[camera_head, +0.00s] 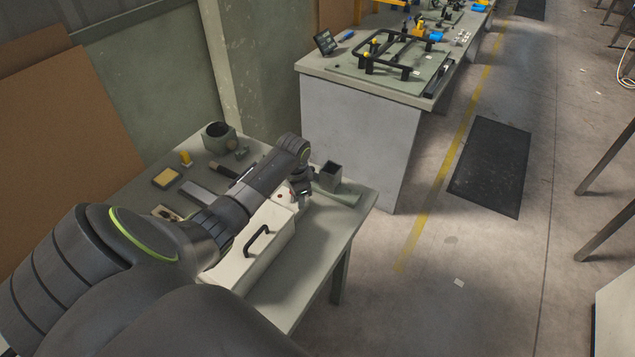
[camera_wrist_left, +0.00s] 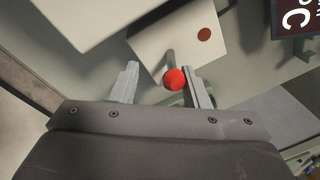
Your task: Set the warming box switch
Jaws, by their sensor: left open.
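The warming box (camera_head: 268,262) is a pale box with a black handle on top, standing on the bench in the head view and partly hidden by my left arm. In the left wrist view its white switch panel (camera_wrist_left: 158,35) shows a grey lever with a red ball knob (camera_wrist_left: 174,79) and a dark red round spot (camera_wrist_left: 204,34). My left gripper (camera_wrist_left: 161,70) is open, its two fingers on either side of the lever; the knob is closer to the right-hand finger. Contact cannot be told. In the head view the left gripper (camera_head: 304,194) is at the box's far end. My right gripper is not in view.
A dark display with "°C" (camera_wrist_left: 293,18) sits at the wrist view's upper right.

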